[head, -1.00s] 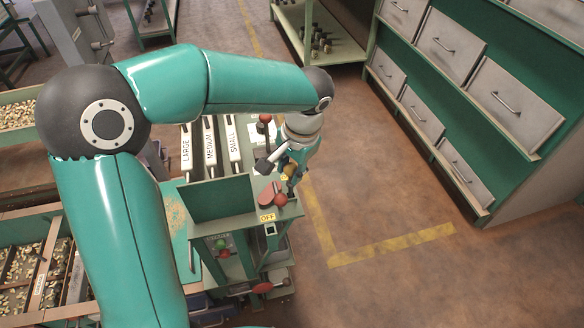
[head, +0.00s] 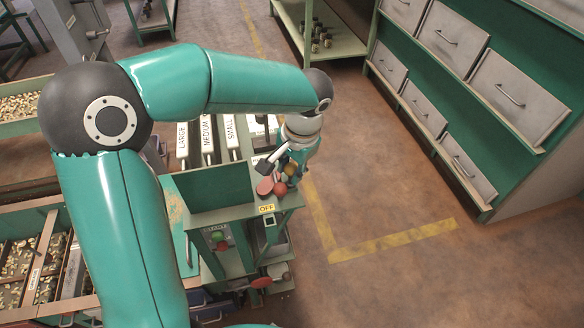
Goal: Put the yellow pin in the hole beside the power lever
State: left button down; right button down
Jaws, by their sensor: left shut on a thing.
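My left gripper (head: 277,168) is over the right end of the green machine top, beside the red parts at the OFF label (head: 267,209). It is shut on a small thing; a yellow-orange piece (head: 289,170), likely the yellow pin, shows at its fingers. The pin's shaft and tip cannot be made out. A red ball knob (head: 280,188), likely on the power lever, is just below the gripper, next to a flat red piece (head: 265,187). The hole is not visible. My right gripper is not in view.
Chutes labelled LARGE, MEDIUM and SMALL (head: 231,128) lie left of the gripper. An upright green panel (head: 215,188) stands at the front. Another red-knobbed lever (head: 262,282) sticks out low. Open floor lies to the right, before the drawer cabinet (head: 440,120).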

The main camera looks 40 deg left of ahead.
pick_arm(q)
jog(key=c, duration=0.8)
grip_release()
jog(key=shift+o, duration=0.2)
notch_tip(320, 180, up, 12)
jog(key=d, duration=0.2)
jog(key=shift+f, duration=0.15)
jog(key=shift+s+d, duration=0.1)
notch_tip(320, 180, up, 9)
jog(key=d+p, duration=0.1)
jog(key=p, duration=0.7)
jog(key=shift+d+p, duration=0.35)
jog(key=shift+p, duration=0.05)
